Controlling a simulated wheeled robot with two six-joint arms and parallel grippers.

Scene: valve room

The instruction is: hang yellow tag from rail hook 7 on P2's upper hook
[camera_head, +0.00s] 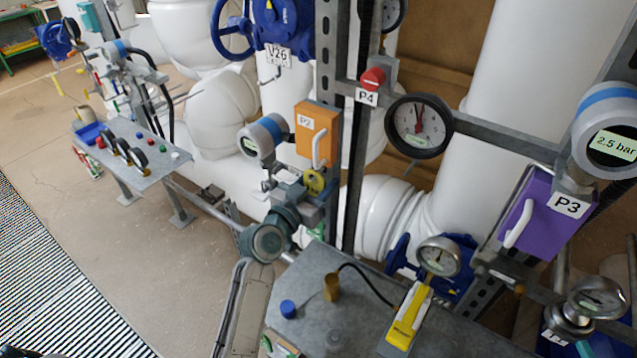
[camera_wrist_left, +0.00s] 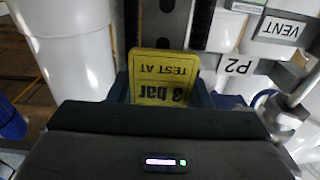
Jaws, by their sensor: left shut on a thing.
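My left gripper (camera_head: 300,192) is in front of the pipework just below the orange P2 box (camera_head: 317,133). In the left wrist view the left gripper (camera_wrist_left: 160,88) is shut on the yellow tag (camera_wrist_left: 163,77), whose print "TEST AT 3 bar" appears upside down. The tag stands up between the dark fingers, its gripped edge hidden. The P2 label (camera_wrist_left: 238,66) is right of the tag there, also upside down. I cannot make out P2's upper hook or rail hook 7. My right gripper is not in view.
A round gauge (camera_head: 263,137) sits left of P2, close to my left arm. An upright strut (camera_head: 327,60) stands behind P2. A grey bench (camera_head: 345,300) in front carries a blue cap, a brass part and a yellow-topped device (camera_head: 408,315). The purple P3 box (camera_head: 522,215) is at right.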

